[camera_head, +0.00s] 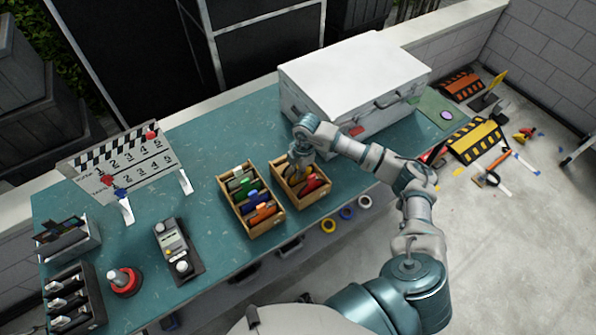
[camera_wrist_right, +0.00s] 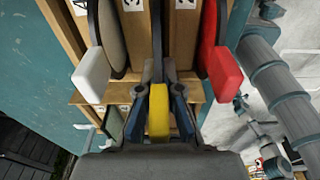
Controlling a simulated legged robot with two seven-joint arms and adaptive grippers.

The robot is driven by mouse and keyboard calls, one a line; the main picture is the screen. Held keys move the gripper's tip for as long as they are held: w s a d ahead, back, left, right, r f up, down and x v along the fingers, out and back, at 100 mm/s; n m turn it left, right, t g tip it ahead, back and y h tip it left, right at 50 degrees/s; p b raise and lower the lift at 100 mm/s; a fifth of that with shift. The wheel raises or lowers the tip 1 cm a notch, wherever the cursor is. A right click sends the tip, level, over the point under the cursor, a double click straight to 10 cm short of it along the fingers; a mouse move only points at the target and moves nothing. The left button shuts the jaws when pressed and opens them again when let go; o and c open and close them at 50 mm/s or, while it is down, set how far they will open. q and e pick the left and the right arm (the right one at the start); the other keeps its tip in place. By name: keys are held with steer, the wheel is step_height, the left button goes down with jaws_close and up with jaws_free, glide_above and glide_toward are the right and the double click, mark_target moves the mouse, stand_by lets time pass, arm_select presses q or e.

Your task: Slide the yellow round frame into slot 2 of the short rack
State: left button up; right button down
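The short wooden rack (camera_head: 312,199) stands on the teal table beside a longer rack. My right gripper (camera_head: 298,172) is over it, pointing down. In the right wrist view the gripper (camera_wrist_right: 158,108) is shut on the yellow handle of the yellow round frame (camera_wrist_right: 158,118). The frame's thin dark edge runs up between the rack's number labels. A red-handled frame (camera_wrist_right: 220,72) is to its right and a white-handled one (camera_wrist_right: 92,75) to its left. I cannot tell how deep the yellow frame sits. My left gripper is not in view.
The longer rack (camera_head: 267,225) holds several coloured frames close on the left. A white case (camera_head: 345,75) stands behind. A grey device (camera_head: 176,245) and a red-based knob (camera_head: 124,282) are farther left. The table's front edge is near the racks.

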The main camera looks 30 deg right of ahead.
steer(key=shift+d+f, duration=0.2)
steer(key=shift+f, duration=0.5)
steer(key=shift+s+a+f+b, duration=0.1)
steer(key=shift+s+f+b, duration=0.05)
steer(key=shift+f+b, duration=0.7)
steer(key=c, duration=1.2)
jaws_free()
steer(key=shift+a, duration=0.1)
steer(key=shift+c, duration=0.2)
steer(key=shift+a+r, duration=0.2)
steer(key=r, duration=0.3)
steer(key=d+r, duration=0.1)
steer(key=r, duration=0.7)
steer(key=shift+w+d, duration=0.2)
steer(key=shift+d, duration=0.05)
steer(key=shift+a+r, duration=0.15)
steer(key=shift+r, duration=0.25)
steer(key=shift+d+f, duration=0.1)
steer(key=shift+d, duration=0.15)
